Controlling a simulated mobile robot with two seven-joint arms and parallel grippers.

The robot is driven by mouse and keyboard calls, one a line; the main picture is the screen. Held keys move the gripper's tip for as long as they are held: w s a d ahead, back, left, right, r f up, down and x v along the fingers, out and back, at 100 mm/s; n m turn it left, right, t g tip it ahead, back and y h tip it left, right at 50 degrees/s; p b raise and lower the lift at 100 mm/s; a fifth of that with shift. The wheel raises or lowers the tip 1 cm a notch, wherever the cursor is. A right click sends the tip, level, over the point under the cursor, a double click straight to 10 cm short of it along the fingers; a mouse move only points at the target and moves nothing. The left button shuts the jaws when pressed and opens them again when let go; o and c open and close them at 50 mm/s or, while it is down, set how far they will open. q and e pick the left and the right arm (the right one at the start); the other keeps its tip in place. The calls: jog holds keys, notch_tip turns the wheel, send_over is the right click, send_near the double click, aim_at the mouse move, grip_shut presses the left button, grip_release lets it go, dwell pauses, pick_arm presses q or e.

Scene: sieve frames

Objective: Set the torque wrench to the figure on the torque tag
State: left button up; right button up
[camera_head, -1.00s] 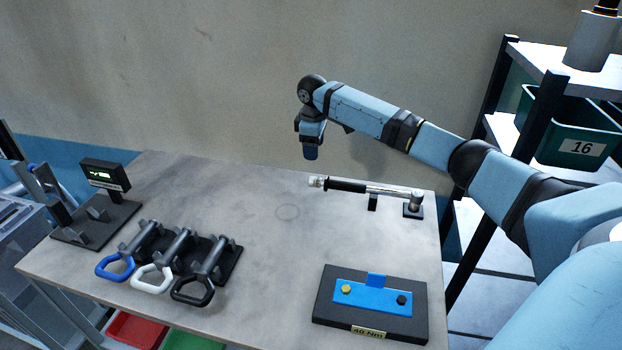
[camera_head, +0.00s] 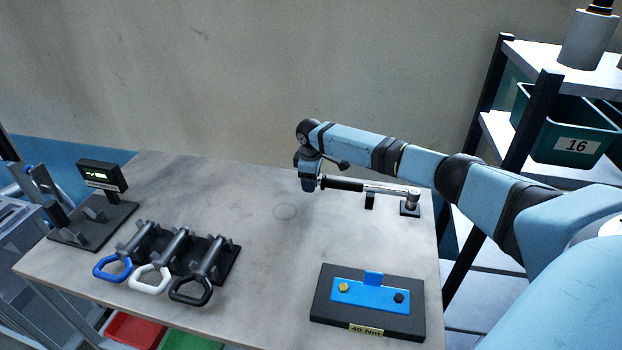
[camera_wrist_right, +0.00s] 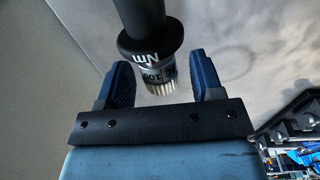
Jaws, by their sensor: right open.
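The torque wrench (camera_head: 345,184) lies across supports at the back right of the table, its black grip and ringed end to the left. My right gripper (camera_head: 309,187) is at that left end. In the right wrist view, my right gripper (camera_wrist_right: 158,85) is open, its two blue fingers on either side of the wrench's scaled end (camera_wrist_right: 158,77), apart from it. The scale shows "Nm" and a figure like 100, partly readable. The torque tag (camera_head: 366,330) on the front of the black block reads 40 Nm. My left gripper is not in view.
A black block with a blue plate (camera_head: 372,296) stands at the front right. Three tools with blue, white and black handles (camera_head: 190,290) lie in a rack at the left. A small display (camera_head: 100,175) stands behind them. The table's middle is clear.

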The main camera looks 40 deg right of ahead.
jog(key=c, duration=0.9)
jog(key=shift+g+y+p, duration=0.45)
jog(key=shift+g+y, duration=0.05)
jog(key=shift+y, duration=0.1)
jog(key=shift+w+g+y, duration=0.1)
jog(key=shift+g+y, duration=0.4)
jog(key=shift+y, duration=0.1)
jog(key=shift+w+d+f+g+y+b, duration=0.15)
jog(key=shift+f+g+y+b, duration=0.1)
jog(key=shift+g+y+b, duration=0.5)
jog(key=y+b, duration=0.1)
jog(key=b, duration=0.1)
jog(key=shift+g+y+b, duration=0.25)
jog(key=shift+g+b, duration=0.05)
jog(key=shift+g, duration=0.05)
jog(key=shift+d+r, duration=0.1)
jog(key=shift+r, duration=0.05)
